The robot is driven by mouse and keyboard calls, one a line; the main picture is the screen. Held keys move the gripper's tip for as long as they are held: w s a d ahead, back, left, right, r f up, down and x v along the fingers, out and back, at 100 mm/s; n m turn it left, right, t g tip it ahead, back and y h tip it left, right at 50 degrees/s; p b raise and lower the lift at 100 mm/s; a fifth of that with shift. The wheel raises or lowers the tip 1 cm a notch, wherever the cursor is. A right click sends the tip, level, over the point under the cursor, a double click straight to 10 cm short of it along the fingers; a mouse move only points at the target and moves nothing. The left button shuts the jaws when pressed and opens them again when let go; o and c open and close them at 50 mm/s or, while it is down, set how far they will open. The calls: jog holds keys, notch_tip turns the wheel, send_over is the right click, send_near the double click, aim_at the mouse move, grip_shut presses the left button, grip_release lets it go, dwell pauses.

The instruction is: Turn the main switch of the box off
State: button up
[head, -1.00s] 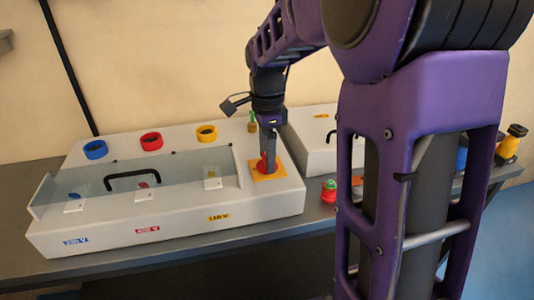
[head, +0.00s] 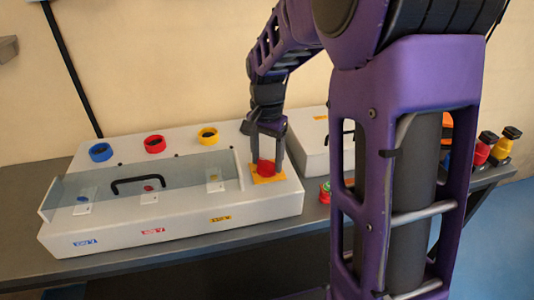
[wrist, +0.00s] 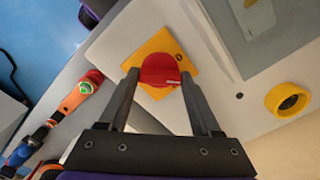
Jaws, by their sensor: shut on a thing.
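The main switch is a red round knob (head: 266,168) on a square yellow plate (head: 260,181), at the right end of the light grey box (head: 190,236). My gripper (head: 265,163) points down from above and is shut on the red knob, one finger on each side. In the wrist view the knob (wrist: 160,70) sits between the two fingertips, and the yellow plate (wrist: 154,42) lies diagonal around it. The knob's marking is too small to read, so its set position cannot be told.
A clear cover with a black handle (head: 142,184) lies left of the switch. Blue (head: 101,152), red (head: 154,144) and yellow (head: 208,135) rings stand along the back. A second grey box (head: 310,140) is close behind on the right. Several coloured plugs (head: 490,150) stand farther right.

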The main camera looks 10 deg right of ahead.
aim_at(267, 161)
jog(key=n+p, duration=0.1)
jog(key=n, duration=0.3)
jog(key=shift+r+n, duration=0.1)
jog(key=shift+n, duration=0.2)
jog(key=n+p, duration=0.1)
jog(key=n, duration=0.3)
jog(key=shift+n, duration=0.3)
jog(key=o, duration=1.4)
notch_tip(267, 161, up, 17)
jog(key=p, duration=0.2)
jog(key=shift+r+p, duration=0.15)
jog(key=shift+p, duration=0.15)
jog(key=shift+w, duration=0.1)
